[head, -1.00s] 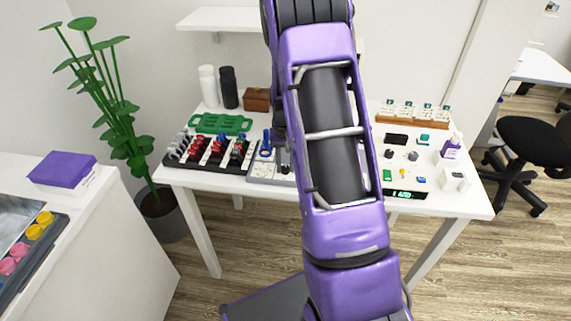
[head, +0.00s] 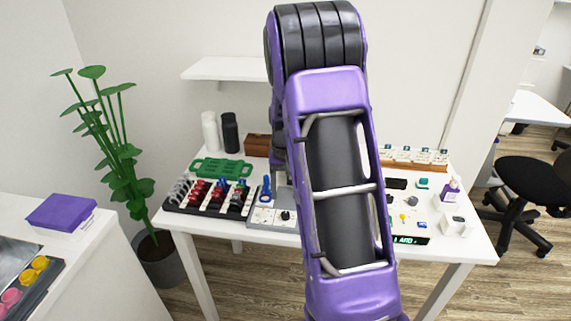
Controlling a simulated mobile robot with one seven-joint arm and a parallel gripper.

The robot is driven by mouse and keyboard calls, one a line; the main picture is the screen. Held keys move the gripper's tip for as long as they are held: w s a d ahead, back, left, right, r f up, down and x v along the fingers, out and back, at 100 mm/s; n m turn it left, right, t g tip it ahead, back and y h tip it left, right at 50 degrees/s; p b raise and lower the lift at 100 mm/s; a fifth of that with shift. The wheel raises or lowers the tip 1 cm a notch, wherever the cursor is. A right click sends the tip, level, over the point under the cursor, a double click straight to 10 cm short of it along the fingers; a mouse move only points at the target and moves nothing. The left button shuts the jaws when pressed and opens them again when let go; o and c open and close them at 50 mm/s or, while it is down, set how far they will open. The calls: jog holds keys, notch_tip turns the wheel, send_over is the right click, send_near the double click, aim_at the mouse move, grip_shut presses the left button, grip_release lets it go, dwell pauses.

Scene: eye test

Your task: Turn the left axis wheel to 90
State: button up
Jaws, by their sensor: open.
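I cannot tell for sure which part is the left axis wheel. On the white table (head: 460,248), a grey panel (head: 262,224) left of my arm carries a blue upright piece (head: 266,188) and a small black knob (head: 285,215). Right of my arm is a group of small controls, with a grey round knob (head: 408,203), a yellow piece (head: 403,217) and a lit green display (head: 409,240) too small to read surely. My purple arm covers the middle of the table. My gripper is hidden behind it.
A rack of red and black pieces (head: 211,197), a green tray (head: 222,168), two bottles (head: 230,132) and a brown box (head: 257,145) stand on the table's left. A wooden rack (head: 428,164) and a purple-labelled bottle (head: 450,190) stand right. A shelf (head: 222,68) hangs above.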

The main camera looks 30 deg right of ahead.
notch_tip(320, 180, up, 10)
jog(key=shift+p, duration=0.3)
dwell(0.3)
